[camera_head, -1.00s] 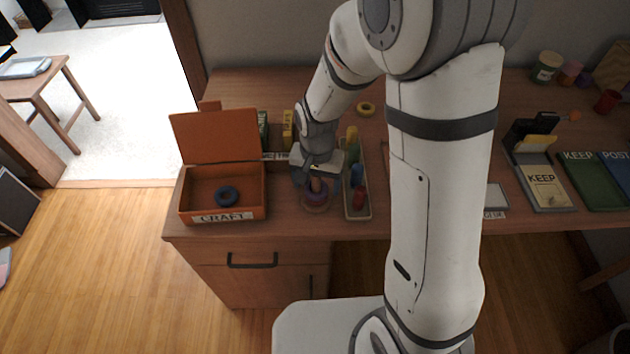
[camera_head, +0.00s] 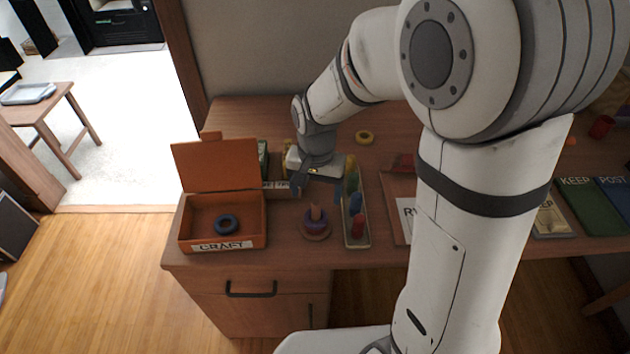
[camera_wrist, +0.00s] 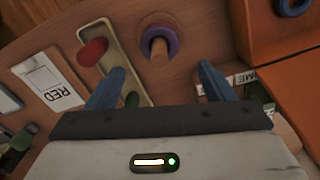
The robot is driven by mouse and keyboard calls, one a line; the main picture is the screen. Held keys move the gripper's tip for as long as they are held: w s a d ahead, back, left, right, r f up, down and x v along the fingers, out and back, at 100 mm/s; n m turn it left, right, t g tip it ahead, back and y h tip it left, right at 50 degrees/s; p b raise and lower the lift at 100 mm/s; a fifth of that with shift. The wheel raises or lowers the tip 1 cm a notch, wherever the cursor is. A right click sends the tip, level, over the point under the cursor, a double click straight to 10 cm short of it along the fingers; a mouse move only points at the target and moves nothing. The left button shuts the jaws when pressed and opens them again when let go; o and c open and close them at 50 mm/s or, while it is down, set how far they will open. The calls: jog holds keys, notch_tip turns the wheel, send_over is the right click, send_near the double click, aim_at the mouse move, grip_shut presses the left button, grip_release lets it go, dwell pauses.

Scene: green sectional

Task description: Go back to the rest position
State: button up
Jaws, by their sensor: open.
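My gripper (camera_head: 316,190) is above the desk, behind a wooden peg stand (camera_head: 316,222) that carries a purple ring (camera_head: 314,218). In the wrist view my gripper (camera_wrist: 160,82) has its two blue fingers apart with nothing between them. The peg stand (camera_wrist: 158,50) and its purple ring (camera_wrist: 150,32) show ahead of the fingertips, apart from them. Most of my arm shows at the right of the head view and hides part of the desk.
An open orange CRAFT box (camera_head: 255,215) holding a blue ring (camera_head: 226,224) stands left of the peg. A tray (camera_head: 357,242) of coloured pieces stands right of it. A yellow ring (camera_head: 364,138) lies behind.

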jog(key=s+d+r+n+t+p, duration=0.2)
jog(key=s+d+r+n, duration=0.1)
jog(key=s+d+r, duration=0.8)
jog(key=shift+s+d+r+t, duration=0.3)
jog(key=shift+s+d+r, duration=0.1)
jog(key=shift+s+r, duration=0.5)
jog(key=shift+w, duration=0.1)
dwell(1.5)
jog(key=shift+c, duration=0.4)
dwell(1.7)
